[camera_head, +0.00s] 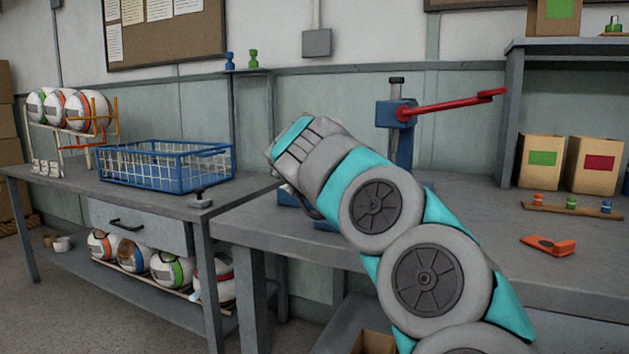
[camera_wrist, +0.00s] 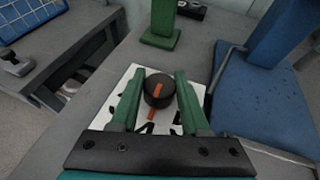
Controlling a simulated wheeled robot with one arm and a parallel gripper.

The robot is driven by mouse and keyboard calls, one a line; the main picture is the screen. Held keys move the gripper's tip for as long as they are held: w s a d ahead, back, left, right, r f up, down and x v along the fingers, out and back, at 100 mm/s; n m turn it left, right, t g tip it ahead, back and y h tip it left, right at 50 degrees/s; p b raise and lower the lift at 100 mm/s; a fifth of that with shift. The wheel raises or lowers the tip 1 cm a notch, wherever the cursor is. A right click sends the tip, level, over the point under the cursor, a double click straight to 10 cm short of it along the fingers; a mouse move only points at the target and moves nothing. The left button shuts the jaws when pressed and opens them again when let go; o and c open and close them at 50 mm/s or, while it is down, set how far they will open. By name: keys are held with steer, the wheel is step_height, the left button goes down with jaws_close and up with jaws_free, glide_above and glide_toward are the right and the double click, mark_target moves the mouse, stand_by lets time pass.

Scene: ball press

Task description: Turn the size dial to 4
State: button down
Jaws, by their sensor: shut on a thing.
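In the wrist view the size dial (camera_wrist: 157,91) is a round black knob with an orange stripe on top. It sits on a white plate (camera_wrist: 196,92) with black markings, partly covered by my fingers; I cannot read the numbers. A second orange mark shows on the plate just below the dial. My gripper (camera_wrist: 160,76) has its two green fingers on either side of the dial, shut on it. In the head view my arm hides the dial and the fingers. The blue press (camera_head: 391,116) with its red lever (camera_head: 450,104) stands behind my arm.
A blue press base (camera_wrist: 235,110) lies close to the right of the dial, and a green post (camera_wrist: 162,30) stands beyond it. A blue wire basket (camera_head: 165,165) and a small black-knobbed tool (camera_head: 201,201) are on the left table. An orange tool (camera_head: 548,245) lies at right.

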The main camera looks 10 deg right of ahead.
steer(key=shift+f, duration=0.1)
stand_by(0.3)
steer(key=shift+c, duration=1.9)
jaws_free()
steer(key=v, duration=0.7)
steer(key=shift+a, duration=0.2)
steer(key=shift+s+a+r, duration=0.1)
steer(key=shift+s+r, duration=0.1)
steer(key=shift+s, duration=0.1)
